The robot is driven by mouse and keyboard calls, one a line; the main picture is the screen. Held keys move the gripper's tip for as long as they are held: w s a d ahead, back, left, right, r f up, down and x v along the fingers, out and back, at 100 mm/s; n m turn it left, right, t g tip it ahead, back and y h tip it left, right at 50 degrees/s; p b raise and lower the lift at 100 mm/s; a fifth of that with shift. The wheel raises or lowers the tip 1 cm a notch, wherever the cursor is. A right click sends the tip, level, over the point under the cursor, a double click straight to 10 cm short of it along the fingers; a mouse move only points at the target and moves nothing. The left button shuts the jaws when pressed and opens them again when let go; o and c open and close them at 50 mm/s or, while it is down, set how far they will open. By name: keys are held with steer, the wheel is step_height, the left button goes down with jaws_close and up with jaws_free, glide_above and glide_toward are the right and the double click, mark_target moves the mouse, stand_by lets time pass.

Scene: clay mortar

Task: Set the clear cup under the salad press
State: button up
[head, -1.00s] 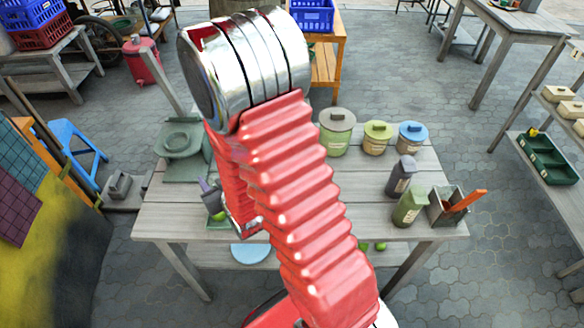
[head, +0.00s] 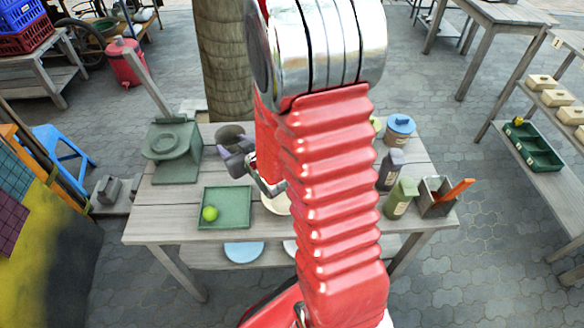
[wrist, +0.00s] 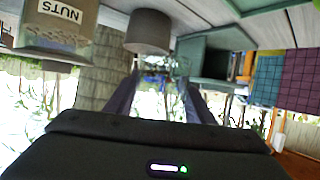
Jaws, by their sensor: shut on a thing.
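The salad press (head: 172,168) is a grey-green stand with a ring on top and a long lever, at the table's back left; it shows upside down in the wrist view (wrist: 207,60). My gripper (head: 238,166) is above the table, right of the press and apart from it. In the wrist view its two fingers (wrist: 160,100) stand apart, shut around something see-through. This fits the clear cup, but its outline is lost against the bright background. My red arm hides part of the table.
A green tray (head: 235,205) with a green ball (head: 210,213) lies at the front left. Lidded canisters (head: 400,130) and bottles (head: 402,198) stand to the right. Bare boards lie left of the tray.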

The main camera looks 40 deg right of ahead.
steer(key=s+d+r, duration=0.2)
steer(key=s+d, duration=0.2)
steer(key=d, duration=0.4)
steer(key=s+d+r+m+h, duration=0.1)
steer(key=s+d, duration=0.3)
steer(key=d, duration=0.4)
steer(key=s+d+r+m+h, duration=0.1)
steer(key=s+d+r, duration=0.3)
steer(key=d, duration=0.4)
steer(key=shift+s, duration=0.4)
steer(key=shift+f, duration=0.1)
steer(key=shift+f, duration=6.8)
steer(key=shift+f, duration=2.15)
steer(key=shift+f, duration=0.1)
